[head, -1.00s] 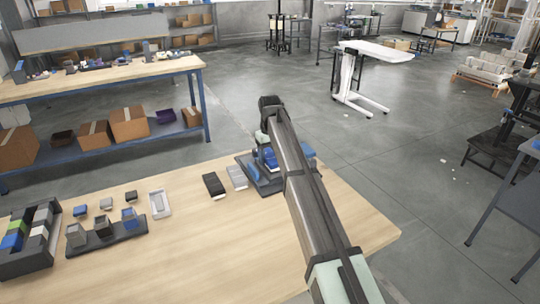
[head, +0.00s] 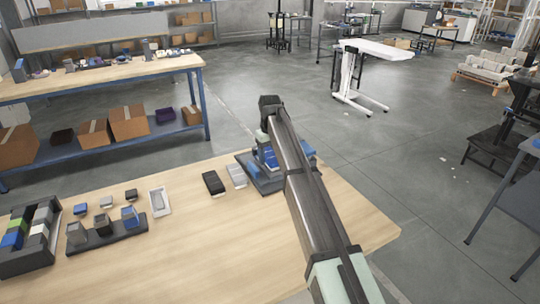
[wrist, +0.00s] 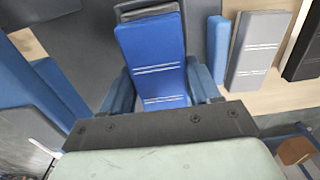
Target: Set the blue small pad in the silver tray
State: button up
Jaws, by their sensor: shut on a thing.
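A blue pad (wrist: 155,60) with white stripes lies between the blue fingers of my gripper (wrist: 162,88) in the wrist view. The gripper is shut on it, and a darker grey piece shows just beyond its far end. In the head view my gripper is low over the dark rack (head: 247,165) at the table's far edge, mostly hidden behind my arm. The silver tray (head: 153,202), shallow and rimmed, lies on the wooden table left of the rack. It looks empty.
A grey pad (head: 237,175) and a black pad (head: 213,183) lie between tray and rack. A low dark holder (head: 108,236) with blocks, several small blocks (head: 106,202) and a large block rack (head: 30,262) are left. The front middle of the table is clear.

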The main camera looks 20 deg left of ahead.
jog(key=shift+f, duration=0.4)
dwell(1.1)
jog(key=o, duration=1.3)
jog(key=shift+r, duration=0.1)
jog(key=shift+r, duration=3.7)
